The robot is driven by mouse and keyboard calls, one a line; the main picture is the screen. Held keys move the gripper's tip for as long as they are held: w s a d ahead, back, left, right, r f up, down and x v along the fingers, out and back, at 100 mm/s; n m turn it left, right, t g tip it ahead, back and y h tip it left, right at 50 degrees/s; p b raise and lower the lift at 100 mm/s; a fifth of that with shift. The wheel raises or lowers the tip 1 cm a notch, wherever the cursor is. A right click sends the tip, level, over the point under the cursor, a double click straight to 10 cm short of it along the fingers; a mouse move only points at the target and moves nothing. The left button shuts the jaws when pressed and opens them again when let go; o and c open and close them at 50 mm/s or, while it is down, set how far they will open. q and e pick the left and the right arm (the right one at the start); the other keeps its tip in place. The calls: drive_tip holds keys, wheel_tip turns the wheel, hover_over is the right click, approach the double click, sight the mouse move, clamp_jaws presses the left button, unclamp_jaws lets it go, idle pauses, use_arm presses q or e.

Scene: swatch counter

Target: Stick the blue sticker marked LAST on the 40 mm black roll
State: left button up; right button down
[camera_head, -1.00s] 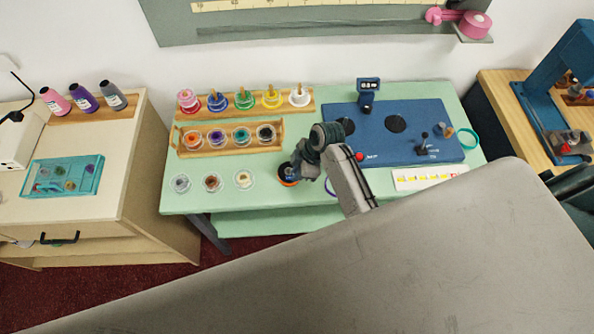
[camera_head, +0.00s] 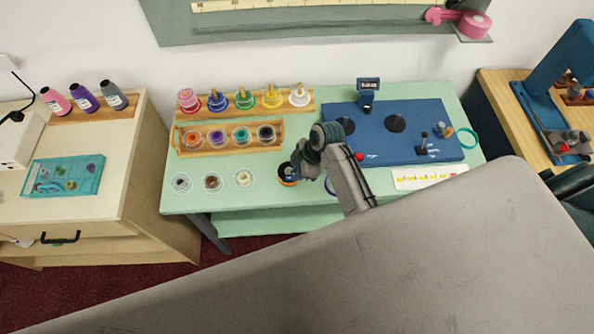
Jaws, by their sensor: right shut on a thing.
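My right gripper (camera_head: 299,173) reaches down over the front middle of the green counter. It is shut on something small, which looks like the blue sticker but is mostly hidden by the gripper. Just left of and under the fingertips is a dark round roll (camera_head: 286,180) with an orange edge. Its size marking cannot be read, and I cannot tell whether the sticker touches it. Another black roll (camera_head: 265,134) stands at the right end of the wooden rack. The word LAST is not legible anywhere. My left gripper is not in view.
The green counter (camera_head: 262,203) also bears grey, brown and cream rolls in front and coloured spools behind. A blue machine board (camera_head: 385,152) lies right of my arm, with a white strip of yellow labels (camera_head: 430,178) before it. A teal tray (camera_head: 95,178) is far left.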

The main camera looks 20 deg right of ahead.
drive_tip(key=shift+s+f, duration=0.1)
drive_tip(key=c, duration=1.4)
unclamp_jaws()
wheel_tip(320, 180, up, 7)
